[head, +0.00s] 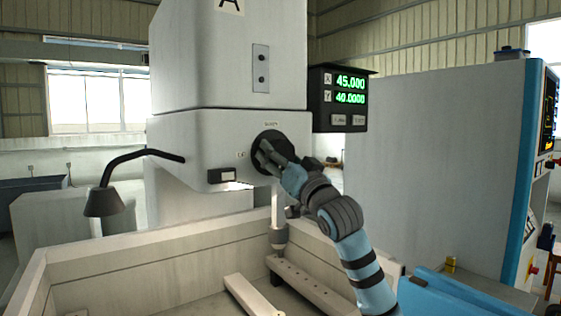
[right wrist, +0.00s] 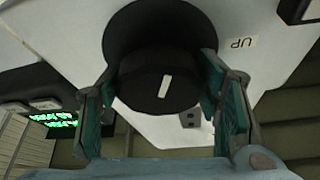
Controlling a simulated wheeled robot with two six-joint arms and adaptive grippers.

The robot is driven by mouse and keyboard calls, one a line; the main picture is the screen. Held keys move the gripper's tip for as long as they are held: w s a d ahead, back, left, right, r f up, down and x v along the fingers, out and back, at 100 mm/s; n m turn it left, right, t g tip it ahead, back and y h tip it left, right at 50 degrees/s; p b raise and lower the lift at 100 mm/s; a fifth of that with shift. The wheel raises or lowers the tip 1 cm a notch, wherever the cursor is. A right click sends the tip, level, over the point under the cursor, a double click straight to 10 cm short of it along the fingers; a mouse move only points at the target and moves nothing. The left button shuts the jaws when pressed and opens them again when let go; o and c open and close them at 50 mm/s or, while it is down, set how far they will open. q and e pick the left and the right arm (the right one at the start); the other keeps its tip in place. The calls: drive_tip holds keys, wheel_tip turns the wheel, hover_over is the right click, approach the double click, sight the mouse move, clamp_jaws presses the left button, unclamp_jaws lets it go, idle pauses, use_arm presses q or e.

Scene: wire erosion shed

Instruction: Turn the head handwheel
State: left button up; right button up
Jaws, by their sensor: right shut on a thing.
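The head handwheel (head: 272,148) is a round black wheel on the front of the white machine head. In the right wrist view the handwheel (right wrist: 158,62) shows a black hub with a white index mark, tilted slightly from upright. My right gripper (head: 265,155) reaches the wheel from the lower right. In the right wrist view its fingers (right wrist: 160,95) stand on either side of the hub, shut on it. Part of the wheel is hidden behind the gripper in the head view. My left gripper is not in view.
A black lamp (head: 104,202) juts out on the left. An open-topped tank (head: 130,262) with a drilled bar (head: 310,283) lies below. A tall cabinet (head: 430,165) stands at right.

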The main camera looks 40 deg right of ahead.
drive_tip(key=m+g+h+b, duration=0.1)
drive_tip(key=m, duration=0.3)
drive_tip(key=shift+a+h, duration=0.1)
drive_tip(key=shift+h, duration=0.3)
drive_tip(key=m+h, duration=0.1)
drive_tip(key=m, duration=0.1)
drive_tip(key=m+g+b, duration=0.1)
drive_tip(key=m, duration=0.1)
drive_tip(key=shift+r+m+h, duration=0.1)
drive_tip(key=shift+m+h, duration=0.3)
drive_tip(key=m+g, duration=0.2)
drive_tip(key=m, duration=0.2)
drive_tip(key=shift+h, duration=0.3)
drive_tip(key=shift+m+g+b, duration=0.3)
drive_tip(key=shift+m+g, duration=0.5)
drive_tip(key=shift+m, duration=1.1)
drive_tip(key=o, duration=1.2)
drive_tip(key=shift+c, duration=0.2)
